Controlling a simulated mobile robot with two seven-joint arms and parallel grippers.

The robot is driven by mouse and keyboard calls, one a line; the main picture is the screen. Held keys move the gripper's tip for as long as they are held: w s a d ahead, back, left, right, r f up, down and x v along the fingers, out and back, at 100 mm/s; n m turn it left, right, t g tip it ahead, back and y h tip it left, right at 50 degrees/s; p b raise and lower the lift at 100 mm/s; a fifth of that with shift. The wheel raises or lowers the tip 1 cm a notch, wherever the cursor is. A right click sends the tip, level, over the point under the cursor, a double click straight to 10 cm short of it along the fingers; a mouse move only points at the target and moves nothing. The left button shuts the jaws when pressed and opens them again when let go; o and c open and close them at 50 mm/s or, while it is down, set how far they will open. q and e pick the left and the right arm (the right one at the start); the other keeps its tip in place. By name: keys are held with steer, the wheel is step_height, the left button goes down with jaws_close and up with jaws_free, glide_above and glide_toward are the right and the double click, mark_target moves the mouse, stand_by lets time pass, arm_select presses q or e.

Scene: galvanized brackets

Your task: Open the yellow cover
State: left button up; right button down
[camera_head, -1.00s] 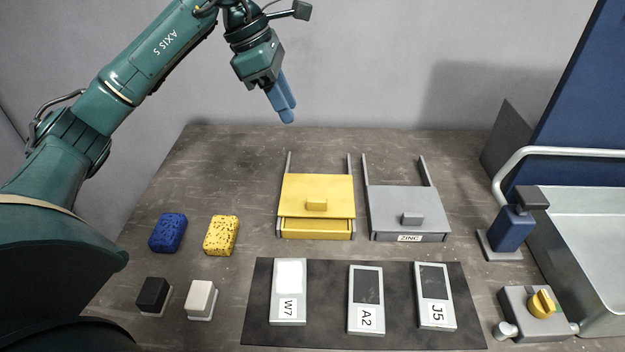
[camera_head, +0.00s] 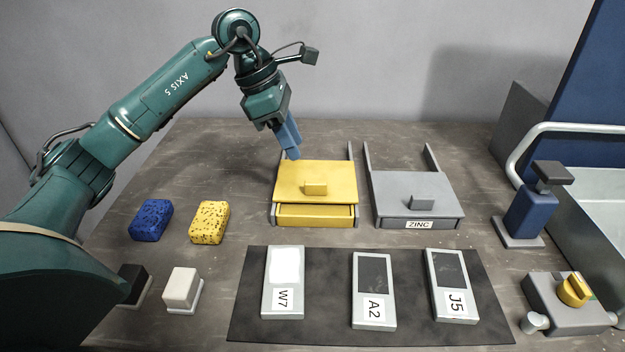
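The yellow cover (camera_head: 290,178) is a flat plate with a small block handle (camera_head: 316,188) near its front edge. It lies over a yellow box (camera_head: 314,215) between two grey rails, with a narrow gap showing above the box's front. My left gripper (camera_head: 290,150) has blue fingers and hangs just behind the cover's back left part, pointing down. The fingers look close together, and I cannot tell whether they are open or shut. Nothing shows in them. My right gripper is not in view.
A grey cover labelled ZINC (camera_head: 405,190) stands to the right. Several labelled devices lie on a dark mat (camera_head: 330,335) in front. A blue sponge (camera_head: 150,220) and yellow sponge (camera_head: 209,223) lie left. A blue press-like device (camera_head: 525,213) and a yellow knob (camera_head: 573,291) are right.

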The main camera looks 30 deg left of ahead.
mark_target(314, 181)
arm_select(q)
steer(key=x, duration=1)
jaws_close()
stand_by(0.4)
